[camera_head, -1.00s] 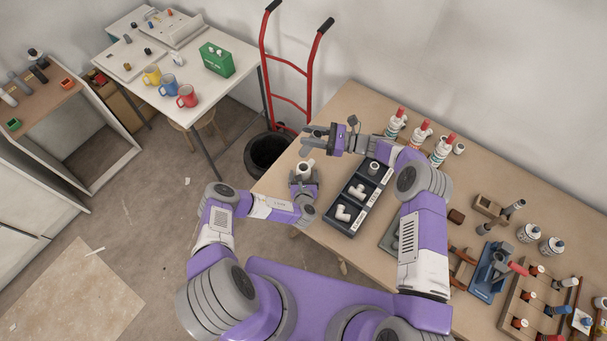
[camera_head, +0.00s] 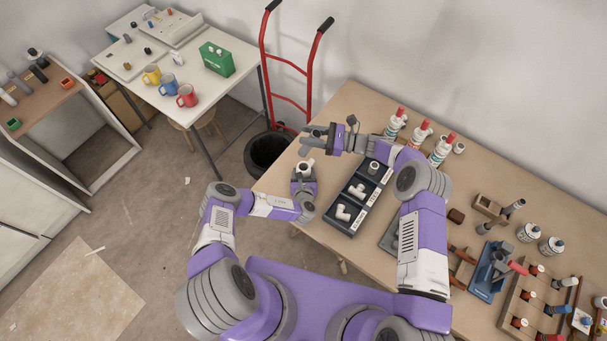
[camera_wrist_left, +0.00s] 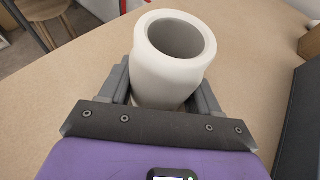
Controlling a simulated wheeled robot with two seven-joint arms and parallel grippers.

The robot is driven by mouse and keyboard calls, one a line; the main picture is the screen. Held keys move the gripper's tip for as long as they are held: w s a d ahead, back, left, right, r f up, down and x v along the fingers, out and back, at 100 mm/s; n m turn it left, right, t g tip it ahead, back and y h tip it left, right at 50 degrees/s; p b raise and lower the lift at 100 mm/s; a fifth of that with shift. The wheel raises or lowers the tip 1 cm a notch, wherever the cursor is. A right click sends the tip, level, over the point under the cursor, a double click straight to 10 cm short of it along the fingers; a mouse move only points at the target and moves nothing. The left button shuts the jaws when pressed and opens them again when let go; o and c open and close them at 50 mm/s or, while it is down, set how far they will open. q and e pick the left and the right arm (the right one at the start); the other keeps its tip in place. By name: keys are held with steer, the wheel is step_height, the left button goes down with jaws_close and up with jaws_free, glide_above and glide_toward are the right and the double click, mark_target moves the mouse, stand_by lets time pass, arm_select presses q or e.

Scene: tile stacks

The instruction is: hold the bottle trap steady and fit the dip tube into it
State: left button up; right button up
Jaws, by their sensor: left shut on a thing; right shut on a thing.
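The bottle trap (camera_wrist_left: 172,75) is a white, round, hollow body with its open mouth facing up in the left wrist view. My left gripper (camera_head: 303,171) is shut on it from both sides near the table's left edge; the trap (camera_head: 305,166) shows small in the head view. My right gripper (camera_head: 316,134) is shut a little beyond and above the trap. What it grips is too small and too covered to make out, so I cannot tell the dip tube clearly. No tube shows in the trap's mouth in the left wrist view.
A dark tray (camera_head: 341,224) with white pipe fittings (camera_head: 358,189) lies right of the trap. Several red-capped bottles (camera_head: 420,132) stand behind my right forearm.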

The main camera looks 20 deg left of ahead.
steer(key=s+a+f+m+t+h, duration=0.2)
steer(key=a+f+m+t, duration=0.35)
steer(key=a, duration=0.55)
steer(key=w+d+f+m+t+h, duration=0.2)
steer(key=w+d+m+t+h, duration=0.15)
steer(key=d+t, duration=0.2)
step_height(320, 180, up, 9)
steer(key=d+m+t+h, duration=0.3)
steer(key=h, duration=0.1)
steer(key=f, duration=0.9)
steer(key=shift+s+a+f, duration=0.2)
steer(key=shift+s+f, duration=0.05)
steer(key=shift+f, duration=0.1)
steer(key=shift+f, duration=0.1)
